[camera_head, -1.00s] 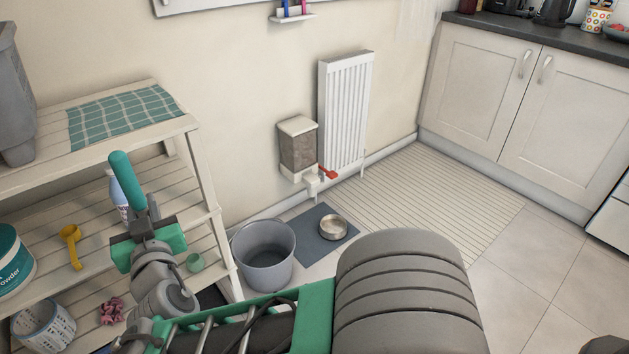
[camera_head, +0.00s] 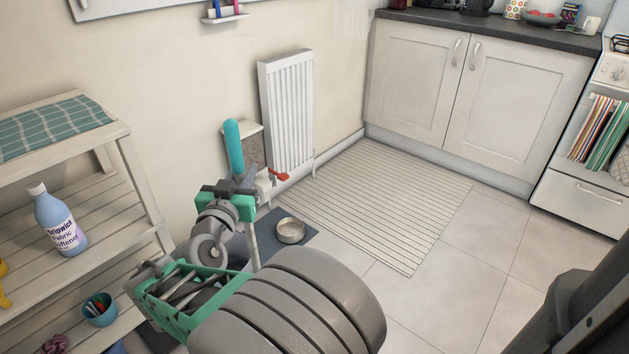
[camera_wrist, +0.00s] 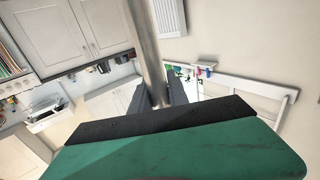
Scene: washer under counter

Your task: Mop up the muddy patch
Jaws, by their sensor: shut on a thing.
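My gripper (camera_head: 232,190) is shut on a mop-like handle. The handle's teal grip (camera_head: 234,145) sticks up above the jaws, nearly upright. A thin pale pole (camera_head: 254,246) shows below them. In the wrist view, a grey metal pole (camera_wrist: 143,45) runs between the dark fingers (camera_wrist: 165,95). The lower end of the tool is hidden behind my arm. No muddy patch shows in either view; my arm covers part of the floor.
A ribbed mat (camera_head: 375,205) lies before the white cupboards (camera_head: 415,85). A metal bowl (camera_head: 290,231) sits on a dark mat (camera_head: 262,222) below the radiator (camera_head: 287,110). A wooden shelf (camera_head: 130,160) stands left. Tiled floor (camera_head: 455,275) is clear at right.

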